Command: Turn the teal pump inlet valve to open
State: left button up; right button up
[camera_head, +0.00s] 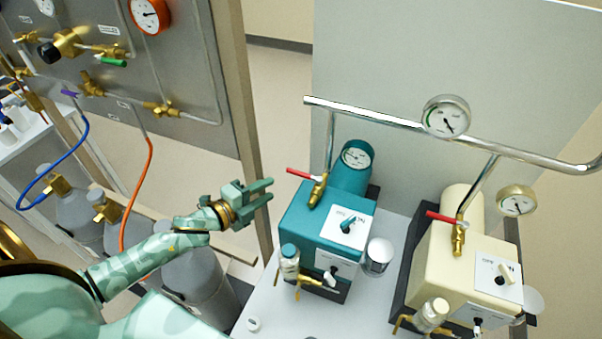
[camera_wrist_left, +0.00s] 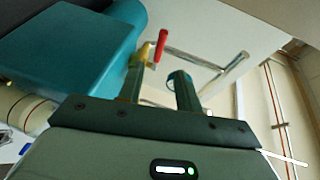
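The teal pump (camera_head: 312,225) stands on the bench in the middle of the head view. Its brass inlet valve (camera_head: 318,191) sits on top, below a steel pipe. The valve's red lever (camera_head: 301,173) points left, crosswise to that pipe. In the left wrist view the red lever (camera_wrist_left: 163,46) and the teal pump body (camera_wrist_left: 65,48) lie beyond my fingers. My left gripper (camera_head: 270,191) is left of the lever, apart from it. Its two fingers are open and empty, pointing toward the pump; they also show in the left wrist view (camera_wrist_left: 160,88). My right gripper is not seen.
A cream pump (camera_head: 450,255) with its own red lever (camera_head: 446,217) stands to the right. A steel manifold pipe (camera_head: 380,122) with a gauge (camera_head: 446,116) runs above both pumps. A valve panel (camera_head: 110,60) and grey cylinders (camera_head: 180,265) stand at left.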

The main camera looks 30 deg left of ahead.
aim_at(296, 174)
pick_arm(q)
jog(key=b+x, duration=0.1)
jog(key=x, duration=1.1)
jog(key=shift+c, duration=0.3)
grip_shut()
